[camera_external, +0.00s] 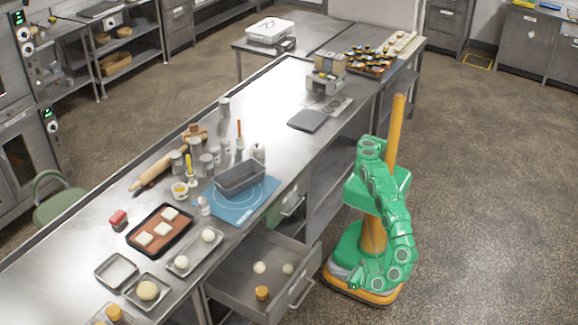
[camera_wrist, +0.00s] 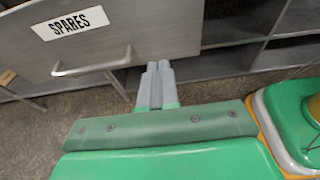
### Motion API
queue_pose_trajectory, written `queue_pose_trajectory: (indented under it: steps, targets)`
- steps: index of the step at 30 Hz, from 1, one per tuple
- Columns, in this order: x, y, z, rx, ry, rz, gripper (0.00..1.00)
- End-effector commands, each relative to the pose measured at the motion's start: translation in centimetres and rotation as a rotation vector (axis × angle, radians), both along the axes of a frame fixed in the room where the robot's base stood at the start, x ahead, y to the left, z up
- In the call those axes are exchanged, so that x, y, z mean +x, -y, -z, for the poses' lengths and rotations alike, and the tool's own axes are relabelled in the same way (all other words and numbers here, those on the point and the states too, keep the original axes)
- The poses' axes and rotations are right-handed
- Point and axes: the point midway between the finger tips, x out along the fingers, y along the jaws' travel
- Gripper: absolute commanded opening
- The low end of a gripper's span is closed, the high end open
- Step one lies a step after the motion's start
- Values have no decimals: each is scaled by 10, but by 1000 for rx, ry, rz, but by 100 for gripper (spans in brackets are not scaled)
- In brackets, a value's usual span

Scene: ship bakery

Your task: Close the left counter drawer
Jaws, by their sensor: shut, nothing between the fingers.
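A counter drawer (camera_external: 232,287) is pulled well out from the near end of the long metal counter in the external view. A bar handle (camera_external: 302,291) is on its front. Pale round pieces and an orange-topped item lie inside. In the wrist view, a grey drawer front (camera_wrist: 150,30) carries a "SPARES" label and a bar handle (camera_wrist: 95,66). I cannot tell for sure whether this is the pulled-out drawer. My gripper (camera_wrist: 158,68) is shut and empty, to the right of that handle and apart from it. My fingers are not clear in the external view.
Another drawer (camera_external: 291,207) is shut farther along the counter. Open shelves (camera_external: 332,190) follow it. The counter top (camera_external: 225,140) holds trays, dough and bakery tools. The floor (camera_external: 480,210) to the right is clear.

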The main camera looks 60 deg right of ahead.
Motion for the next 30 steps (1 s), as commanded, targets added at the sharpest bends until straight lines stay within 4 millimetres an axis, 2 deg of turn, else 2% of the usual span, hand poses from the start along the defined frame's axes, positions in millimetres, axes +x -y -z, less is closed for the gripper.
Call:
queue_pose_trajectory:
  steps: [1,14,21,30]
  targets:
    - [8,0,1,-1,2,2,0]
    - [57,0,17,0,2,0,0]
    - [80,0,17,-1,-1,-1,0]
    - [94,0,18,0,-2,-2,0]
